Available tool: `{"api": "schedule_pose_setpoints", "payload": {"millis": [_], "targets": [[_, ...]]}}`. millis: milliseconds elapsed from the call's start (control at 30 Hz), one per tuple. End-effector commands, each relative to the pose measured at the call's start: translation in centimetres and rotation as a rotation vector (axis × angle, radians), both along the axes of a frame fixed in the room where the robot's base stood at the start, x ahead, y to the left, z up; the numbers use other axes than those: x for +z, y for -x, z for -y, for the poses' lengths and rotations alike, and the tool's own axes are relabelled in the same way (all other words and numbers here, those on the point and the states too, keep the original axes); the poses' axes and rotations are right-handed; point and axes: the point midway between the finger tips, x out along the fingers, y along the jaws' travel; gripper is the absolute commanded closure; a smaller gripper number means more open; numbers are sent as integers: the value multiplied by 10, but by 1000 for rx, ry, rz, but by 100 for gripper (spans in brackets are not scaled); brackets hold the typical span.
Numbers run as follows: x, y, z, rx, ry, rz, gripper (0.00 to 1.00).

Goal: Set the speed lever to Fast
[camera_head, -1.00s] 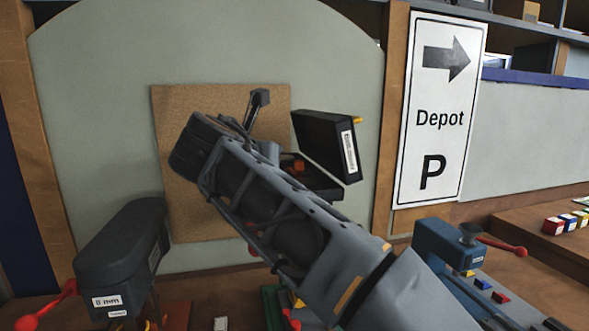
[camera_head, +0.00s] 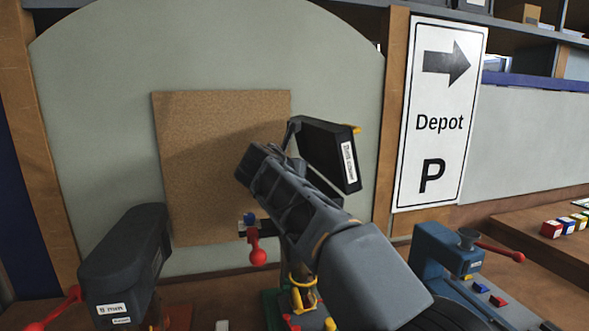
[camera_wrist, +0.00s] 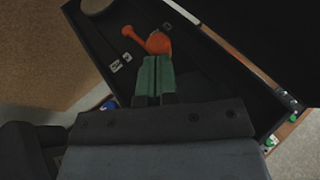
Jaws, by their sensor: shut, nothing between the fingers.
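An orange-red lever (camera_wrist: 157,42) with a round hub and a handle pointing up-left stands in a dark, open housing in the wrist view. Small pale labels (camera_wrist: 116,63) lie near it; their writing is too small to read. My gripper (camera_wrist: 155,58) has its green fingers together, with their tips at the lever's hub; whether they touch it I cannot tell. In the head view my arm hides the fingers and this lever, in front of the machine with the raised black cover (camera_head: 325,147).
A red-knobbed handle (camera_head: 257,253) hangs below a blue part, left of my arm. A black machine (camera_head: 122,258) stands at left, a blue machine (camera_head: 440,248) at right. A cork board (camera_head: 205,165) and a Depot sign (camera_head: 440,115) are behind.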

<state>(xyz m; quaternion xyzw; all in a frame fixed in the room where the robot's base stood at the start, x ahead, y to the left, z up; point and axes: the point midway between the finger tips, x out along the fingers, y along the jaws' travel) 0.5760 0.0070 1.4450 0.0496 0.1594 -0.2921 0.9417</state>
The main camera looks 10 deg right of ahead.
Motion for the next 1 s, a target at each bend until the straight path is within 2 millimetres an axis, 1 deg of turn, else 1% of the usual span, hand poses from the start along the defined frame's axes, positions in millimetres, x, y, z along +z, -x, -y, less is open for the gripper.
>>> {"api": "schedule_pose_setpoints", "payload": {"millis": [167,500,733,833,1000], "targets": [[0,-5,3,0,0,0,100],[0,-5,4,3,0,0,100],[3,-3,21,108,0,0,100],[4,-3,30,123,0,0,100],[0,-4,33,125,0,1,100]]}}
